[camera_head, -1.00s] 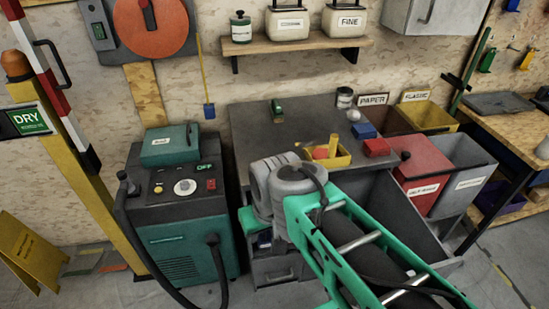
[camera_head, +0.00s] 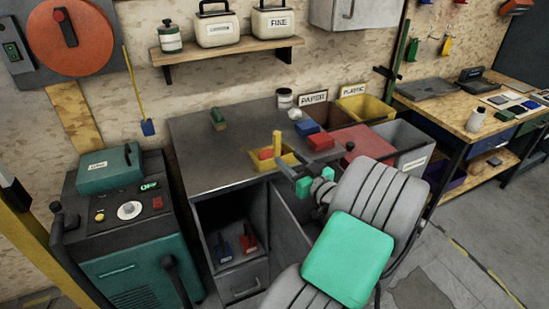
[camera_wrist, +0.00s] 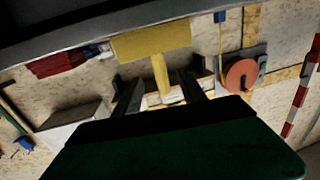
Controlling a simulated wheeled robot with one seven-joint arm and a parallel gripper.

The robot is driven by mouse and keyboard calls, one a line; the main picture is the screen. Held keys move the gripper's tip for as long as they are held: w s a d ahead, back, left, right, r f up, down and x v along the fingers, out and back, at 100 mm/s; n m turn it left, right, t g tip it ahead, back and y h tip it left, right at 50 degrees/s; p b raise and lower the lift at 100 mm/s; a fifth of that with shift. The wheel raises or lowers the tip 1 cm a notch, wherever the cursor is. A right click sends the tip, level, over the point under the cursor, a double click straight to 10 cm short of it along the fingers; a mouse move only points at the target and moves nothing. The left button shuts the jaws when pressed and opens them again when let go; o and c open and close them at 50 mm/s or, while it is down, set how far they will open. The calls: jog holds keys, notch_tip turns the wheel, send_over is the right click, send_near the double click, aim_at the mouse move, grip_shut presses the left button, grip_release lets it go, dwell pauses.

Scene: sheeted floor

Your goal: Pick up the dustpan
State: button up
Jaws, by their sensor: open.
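A yellow dustpan (camera_head: 258,160) lies on the grey bench top near its front edge, with its stubby handle (camera_head: 277,143) standing up. A reddish-orange lump (camera_head: 266,154) shows in the pan. My gripper (camera_head: 288,163) is open beside the handle, its dark fingers pointing at it. In the wrist view, which is upside down, the yellow pan (camera_wrist: 150,41) is at the top and its handle points down into the space between my finger tips (camera_wrist: 154,90). I cannot tell whether either finger touches the handle. No hold on it shows.
Blue (camera_head: 310,127) and red (camera_head: 321,142) blocks lie right of the pan. Yellow (camera_head: 352,112) and red (camera_head: 366,143) bins stand right of the bench. Below, a cubby holds small blue (camera_head: 222,251) and red (camera_head: 250,244) pans. A teal machine (camera_head: 128,249) stands left.

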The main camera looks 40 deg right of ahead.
aim_at(279, 149)
jog(key=w, duration=0.2)
jog(key=w+p, duration=0.1)
jog(key=w, duration=0.2)
jog(key=w+d+p, duration=0.1)
jog(key=w, duration=0.1)
jog(key=shift+w+f, duration=0.1)
jog(key=shift+w, duration=0.15)
jog(key=shift+c, duration=0.4)
grip_shut()
